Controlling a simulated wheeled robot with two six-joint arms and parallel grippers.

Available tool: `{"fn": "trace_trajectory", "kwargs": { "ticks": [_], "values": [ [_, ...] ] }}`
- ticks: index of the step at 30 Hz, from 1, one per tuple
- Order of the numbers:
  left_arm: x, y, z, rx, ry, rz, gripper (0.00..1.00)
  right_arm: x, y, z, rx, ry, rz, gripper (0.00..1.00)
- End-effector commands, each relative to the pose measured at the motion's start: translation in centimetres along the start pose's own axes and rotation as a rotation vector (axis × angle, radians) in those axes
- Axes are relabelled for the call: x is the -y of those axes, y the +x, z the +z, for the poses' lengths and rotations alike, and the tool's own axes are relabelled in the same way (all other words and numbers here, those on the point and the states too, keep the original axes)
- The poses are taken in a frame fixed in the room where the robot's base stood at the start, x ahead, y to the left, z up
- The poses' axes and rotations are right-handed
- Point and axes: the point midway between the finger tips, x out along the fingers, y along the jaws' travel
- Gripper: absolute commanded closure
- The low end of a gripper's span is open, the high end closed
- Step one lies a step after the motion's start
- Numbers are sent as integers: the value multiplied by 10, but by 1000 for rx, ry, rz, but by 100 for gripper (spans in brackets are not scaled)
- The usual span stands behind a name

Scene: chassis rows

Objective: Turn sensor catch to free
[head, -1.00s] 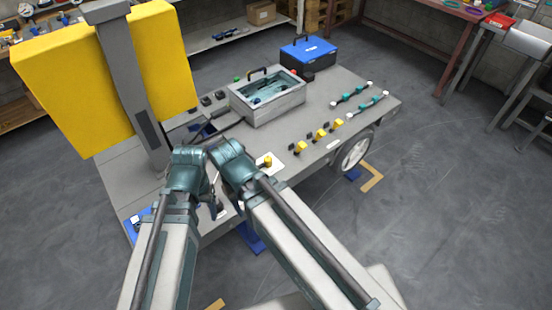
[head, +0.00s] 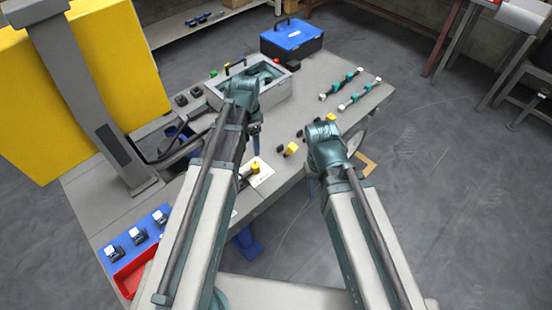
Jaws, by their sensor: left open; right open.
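A yellow knob (head: 256,167) stands on a white plate near the front edge of the grey chassis deck; it may be the sensor catch, but I cannot read its marking or setting. My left gripper (head: 256,146) points down just behind the knob, apart from it as far as I can see, open and mostly seen edge-on. My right gripper (head: 311,188) hangs low beyond the deck's front edge, below its wrist; it is open and largely hidden by my arm. A yellow block (head: 291,149) of the row to the right shows between my arms.
A grey open box (head: 270,90) stands behind my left wrist, and a blue case (head: 291,40) stands at the back. Two teal-and-white bars (head: 345,84) lie to the right. A blue tray (head: 137,237) and a red bin (head: 135,268) are at front left. A tall yellow panel (head: 110,60) rises at left.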

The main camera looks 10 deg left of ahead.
Motion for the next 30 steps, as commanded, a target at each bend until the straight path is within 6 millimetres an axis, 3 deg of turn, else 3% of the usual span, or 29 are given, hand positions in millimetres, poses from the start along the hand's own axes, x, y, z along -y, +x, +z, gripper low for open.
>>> {"fn": "trace_trajectory", "kwargs": {
  "ticks": [14, 30],
  "values": [
    [3, 11, 1, -2, 10, 0, 29, 1, 11, -1, 0, 0, 0, 50],
    [3, 79, 0, -2, 9, 0, 29, 8, 79, -5, 0, -1, 0, 50]
  ]
}}
